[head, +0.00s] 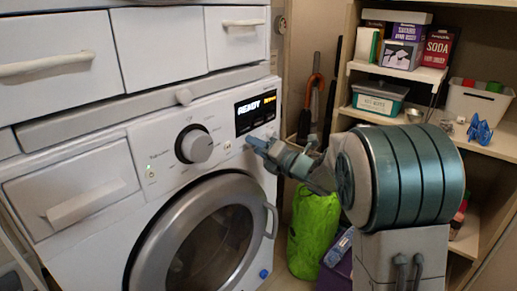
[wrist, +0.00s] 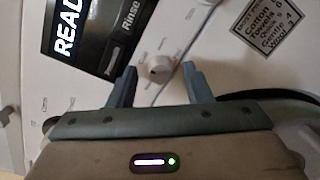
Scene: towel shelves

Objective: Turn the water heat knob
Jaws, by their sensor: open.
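The white washing machine (head: 95,225) has a sloped control panel with a large round dial (head: 195,146) and a dark display reading READY (head: 256,110). In the wrist view, a small white round knob (wrist: 161,67) sits on the panel below the display (wrist: 85,35). I cannot read a label that marks it as the water heat knob. My gripper (wrist: 158,66) is open, with one blue-grey finger on each side of this small knob, both apart from it. In the head view, my gripper (head: 251,144) is at the panel just below the display and hides this knob.
The round door (head: 205,250) with its handle lies below the panel. Drawers (head: 160,45) are above. At right, shelves hold a soda box (head: 438,48), a teal tub (head: 380,97) and a white bin (head: 478,100). A green bag (head: 313,230) stands beside the machine.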

